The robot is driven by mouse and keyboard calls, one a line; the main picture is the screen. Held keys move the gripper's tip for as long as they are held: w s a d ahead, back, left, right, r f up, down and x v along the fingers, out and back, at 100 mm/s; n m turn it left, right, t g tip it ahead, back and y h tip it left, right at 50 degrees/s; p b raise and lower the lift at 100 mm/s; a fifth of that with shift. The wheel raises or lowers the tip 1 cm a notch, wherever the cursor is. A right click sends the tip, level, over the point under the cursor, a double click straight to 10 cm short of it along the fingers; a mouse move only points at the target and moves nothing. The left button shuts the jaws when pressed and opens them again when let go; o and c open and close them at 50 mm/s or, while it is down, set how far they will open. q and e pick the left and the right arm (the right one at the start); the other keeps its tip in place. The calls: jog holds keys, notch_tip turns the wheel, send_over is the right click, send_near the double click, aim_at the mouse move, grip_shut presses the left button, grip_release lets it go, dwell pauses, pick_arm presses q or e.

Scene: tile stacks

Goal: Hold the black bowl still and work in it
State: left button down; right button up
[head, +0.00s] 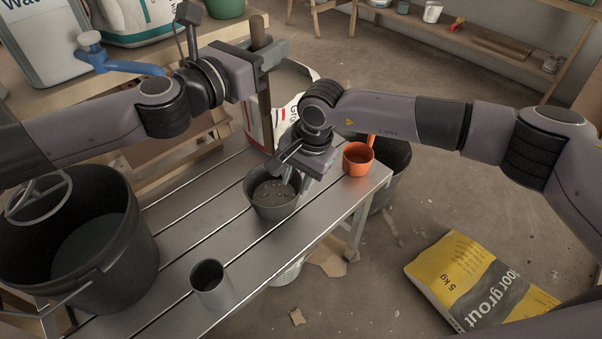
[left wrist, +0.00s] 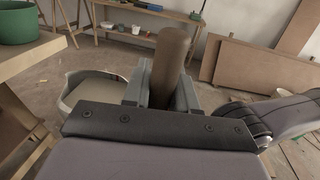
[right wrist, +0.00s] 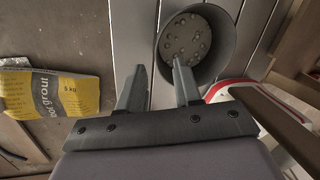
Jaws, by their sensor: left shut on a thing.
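The black bowl (head: 262,207) stands upright on the slatted metal table, with grey lumpy material in it. It also shows in the right wrist view (right wrist: 228,50). My right gripper (head: 296,181) is open at the bowl's rim. In the right wrist view (right wrist: 157,85) its fingers are apart, one outside the rim and one over the bowl's near edge; I cannot tell whether they touch it. My left gripper (head: 263,62) is shut on a brown-handled tool (head: 258,33), held upright behind the bowl. The handle shows between the left wrist view's fingers (left wrist: 170,62). The tool's lower end is unclear.
An orange cup (head: 357,160) stands right of the bowl near the table's end. A grey cup (head: 209,279) stands at the front. A big black bucket (head: 128,250) is at the left. A white-and-red bag (head: 291,82) is behind the tool. A grout bag (head: 470,280) lies on the floor.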

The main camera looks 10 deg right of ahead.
aim_at(267, 137)
jog(key=x, duration=0.7)
jog(key=w+d+x, duration=0.1)
jog(key=x, duration=0.3)
jog(key=shift+f, duration=0.35)
grip_shut()
dwell(1.2)
pick_arm(q)
jog(key=shift+f, duration=8.45)
pick_arm(e)
jog(key=shift+r, duration=0.1)
